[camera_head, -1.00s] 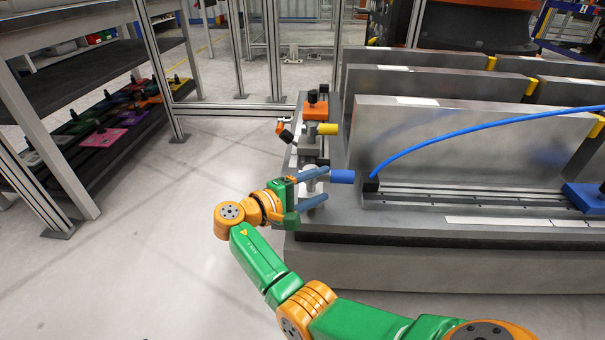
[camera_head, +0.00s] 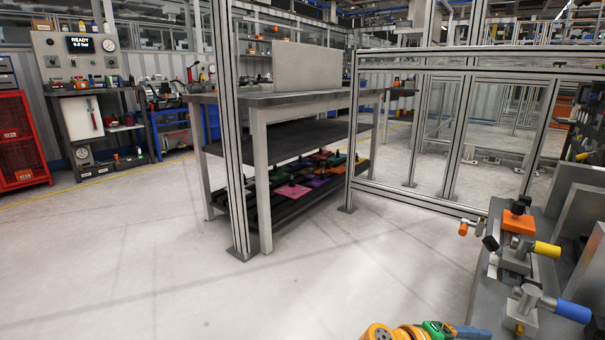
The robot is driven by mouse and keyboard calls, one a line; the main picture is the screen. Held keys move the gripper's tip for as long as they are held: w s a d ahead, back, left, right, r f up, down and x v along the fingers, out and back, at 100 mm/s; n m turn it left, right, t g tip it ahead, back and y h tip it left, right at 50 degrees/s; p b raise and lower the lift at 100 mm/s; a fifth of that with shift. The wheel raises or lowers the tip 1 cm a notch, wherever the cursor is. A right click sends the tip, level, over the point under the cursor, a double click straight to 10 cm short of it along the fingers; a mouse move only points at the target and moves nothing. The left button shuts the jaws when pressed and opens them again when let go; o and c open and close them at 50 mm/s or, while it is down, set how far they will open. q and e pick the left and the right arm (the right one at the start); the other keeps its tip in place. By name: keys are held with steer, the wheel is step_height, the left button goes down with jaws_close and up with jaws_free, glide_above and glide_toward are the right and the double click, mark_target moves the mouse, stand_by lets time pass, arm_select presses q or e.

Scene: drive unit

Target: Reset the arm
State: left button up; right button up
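A blue-grey finger points right, towards the lower valve with a blue handle (camera_head: 573,311). The rest of the gripper is cut off by the frame, so I cannot tell whether it is open or shut. The valve's metal body (camera_head: 526,302) is right of the finger and appears apart from it. My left gripper is not in view.
Valves with an orange block (camera_head: 518,222) and a yellow handle (camera_head: 546,249) stand on the grey machine base (camera_head: 484,290) at right. A metal frame post (camera_head: 229,130) and workbench (camera_head: 262,170) stand ahead. A control panel (camera_head: 80,55) is far left. The floor between is clear.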

steer(key=s+a+f+t+y+p, duration=0.1)
steer(key=s+a+f+y, duration=0.1)
steer(key=s+f+y, duration=0.45)
steer(key=s+a+f+y+p, duration=0.1)
steer(key=s+a+f+p, duration=0.15)
steer(key=f, duration=0.75)
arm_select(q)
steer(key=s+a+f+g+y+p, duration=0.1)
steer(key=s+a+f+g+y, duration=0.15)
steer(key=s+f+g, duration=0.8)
arm_select(e)
steer(key=s+a+f+m+y, duration=0.25)
steer(key=s+a+y, duration=0.35)
steer(key=s+a, duration=0.4)
arm_select(q)
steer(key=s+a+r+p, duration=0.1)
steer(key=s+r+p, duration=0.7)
steer(key=p, duration=1.1)
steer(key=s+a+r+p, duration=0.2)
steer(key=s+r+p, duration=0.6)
steer(key=p, duration=1.1)
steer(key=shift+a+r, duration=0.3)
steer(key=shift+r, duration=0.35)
arm_select(e)
steer(key=s+d+r+n+g, duration=0.1)
steer(key=s+d+r+g, duration=0.1)
steer(key=s+r, duration=1.4)
steer(key=shift+s+r+y, duration=0.35)
steer(key=shift+r, duration=2.05)
